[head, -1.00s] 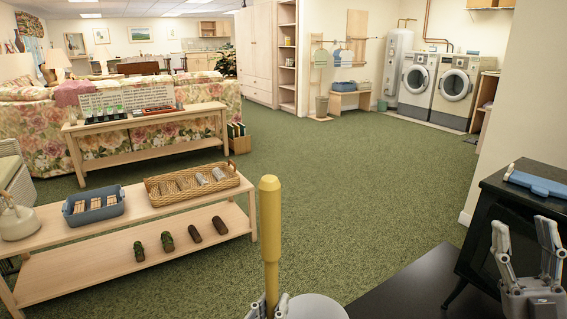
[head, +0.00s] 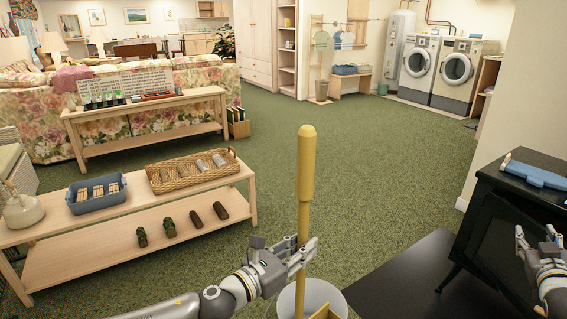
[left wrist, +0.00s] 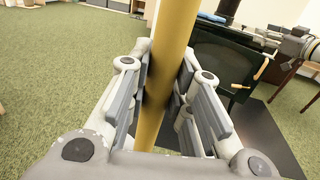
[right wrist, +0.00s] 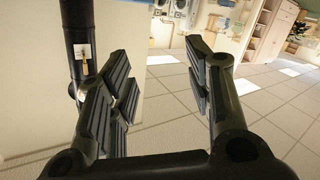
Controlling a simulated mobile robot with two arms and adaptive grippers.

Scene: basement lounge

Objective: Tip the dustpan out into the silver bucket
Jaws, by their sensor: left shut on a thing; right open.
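A long yellow handle (head: 306,175) stands nearly upright in the head view. My left gripper (head: 302,255) is shut around it below its thick top. The handle also runs between the fingers in the left wrist view (left wrist: 167,70). A round silver-grey bucket (head: 320,291) is at the bottom edge, behind and below the handle. A yellow edge (head: 328,313), apparently the dustpan, shows over the bucket; the rest is cut off, so its contents and tilt cannot be seen. My right gripper (head: 537,238) is open and empty at the right, in front of the black stove.
The black stove (head: 500,190) stands at the right on a dark floor plate (head: 405,275), with a blue object (head: 537,174) on top. A low wooden bench (head: 110,248) with a basket (head: 160,180) and blue bin (head: 80,205) is at the left. Green carpet beyond is clear.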

